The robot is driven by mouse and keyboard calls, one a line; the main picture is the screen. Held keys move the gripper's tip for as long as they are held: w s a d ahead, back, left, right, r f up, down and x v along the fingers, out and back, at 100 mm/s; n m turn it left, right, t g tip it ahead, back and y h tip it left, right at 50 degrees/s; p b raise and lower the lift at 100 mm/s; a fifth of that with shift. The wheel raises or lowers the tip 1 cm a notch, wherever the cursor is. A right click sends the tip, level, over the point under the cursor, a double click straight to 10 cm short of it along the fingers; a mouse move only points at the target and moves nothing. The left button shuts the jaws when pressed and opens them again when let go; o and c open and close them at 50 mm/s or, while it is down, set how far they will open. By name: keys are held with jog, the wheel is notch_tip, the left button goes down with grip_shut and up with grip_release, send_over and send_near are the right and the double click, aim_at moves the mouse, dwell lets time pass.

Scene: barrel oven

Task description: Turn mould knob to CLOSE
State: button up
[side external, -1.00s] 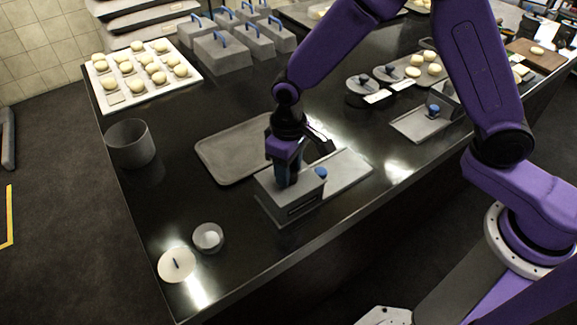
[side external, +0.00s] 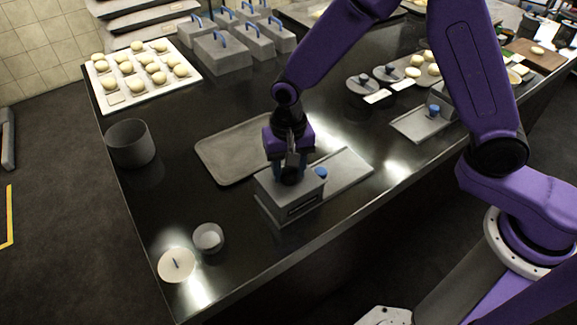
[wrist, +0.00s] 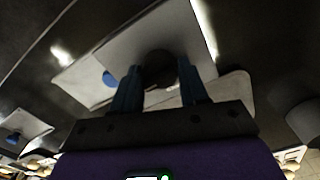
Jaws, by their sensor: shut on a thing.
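The grey mould (side external: 275,202) is a box on a flat plate on the dark counter, near its front edge. A dark round knob (wrist: 160,66) sits on its top. My gripper (side external: 290,174) points down over the mould, with its blue fingers on either side of the knob, shut on it. The fingers also show in the wrist view (wrist: 160,80). A small blue button or cap (side external: 321,173) sits beside the gripper; it is also in the wrist view (wrist: 109,79). The knob is mostly hidden in the side view, and no OPEN or CLOSE marking is readable.
A flat grey tray (side external: 225,160) lies behind the mould. A grey pot (side external: 130,145), a small bowl (side external: 208,238) and a white disc (side external: 176,265) stand to the left. A similar unit (side external: 415,125) stands right. Dough balls on a tray (side external: 112,108) are at the back left.

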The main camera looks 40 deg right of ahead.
jog(key=shift+m, duration=0.4)
jog(key=o, duration=1.1)
jog(key=shift+r, duration=0.1)
notch_tip(320, 180, up, 17)
jog(key=shift+r, duration=0.15)
jog(key=shift+d, duration=0.1)
